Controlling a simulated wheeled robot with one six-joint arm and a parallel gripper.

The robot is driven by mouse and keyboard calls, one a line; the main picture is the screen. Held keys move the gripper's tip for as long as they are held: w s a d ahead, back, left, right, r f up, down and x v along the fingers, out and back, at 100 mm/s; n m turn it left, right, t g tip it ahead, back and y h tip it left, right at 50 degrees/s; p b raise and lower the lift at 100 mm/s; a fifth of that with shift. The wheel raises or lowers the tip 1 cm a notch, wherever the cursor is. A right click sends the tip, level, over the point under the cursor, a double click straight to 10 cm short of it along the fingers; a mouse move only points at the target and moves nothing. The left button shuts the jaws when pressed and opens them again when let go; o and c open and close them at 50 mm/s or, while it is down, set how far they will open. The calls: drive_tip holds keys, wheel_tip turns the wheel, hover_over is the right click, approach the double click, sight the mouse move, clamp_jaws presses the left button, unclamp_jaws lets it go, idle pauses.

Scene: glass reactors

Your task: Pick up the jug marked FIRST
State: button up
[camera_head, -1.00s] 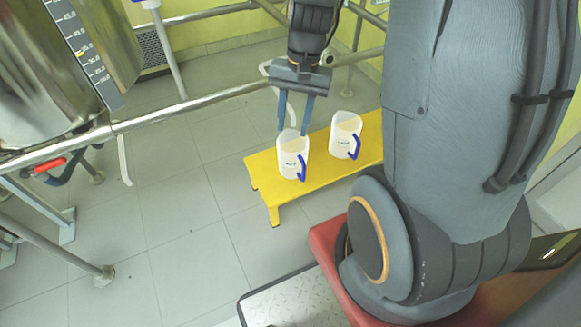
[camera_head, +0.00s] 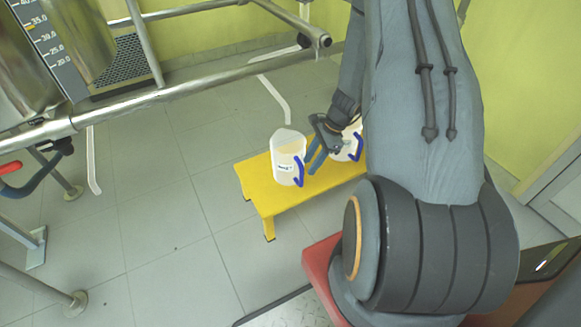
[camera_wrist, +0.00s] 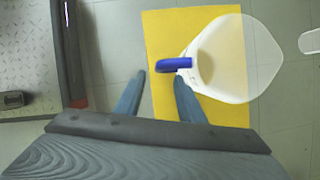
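Two whitish translucent jugs with blue handles stand upright on a yellow stool (camera_head: 262,200). The left jug (camera_head: 287,165) has a small label whose word I cannot read. The right jug (camera_head: 352,150) is mostly hidden behind my arm and gripper, its label out of sight. My gripper (camera_head: 311,164) is open and empty, just right of the left jug by its blue handle. In the wrist view one jug (camera_wrist: 237,60) is at the right, and its blue handle (camera_wrist: 174,64) lies just beyond the fingertips (camera_wrist: 160,77). I cannot tell whether they touch.
Steel rails (camera_head: 190,88) run behind and left of the stool, with a bent white pipe (camera_head: 275,100) close behind the left jug. A steel vessel (camera_head: 75,40) stands at the upper left. The tiled floor (camera_head: 150,220) left of the stool is clear.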

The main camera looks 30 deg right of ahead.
sight(301, 183)
drive_tip(key=b+x, duration=0.1)
drive_tip(key=x, duration=0.7)
drive_tip(key=shift+a+b, duration=0.2)
drive_tip(key=shift+b, duration=0.15)
drive_tip(key=shift+c, duration=0.2)
clamp_jaws()
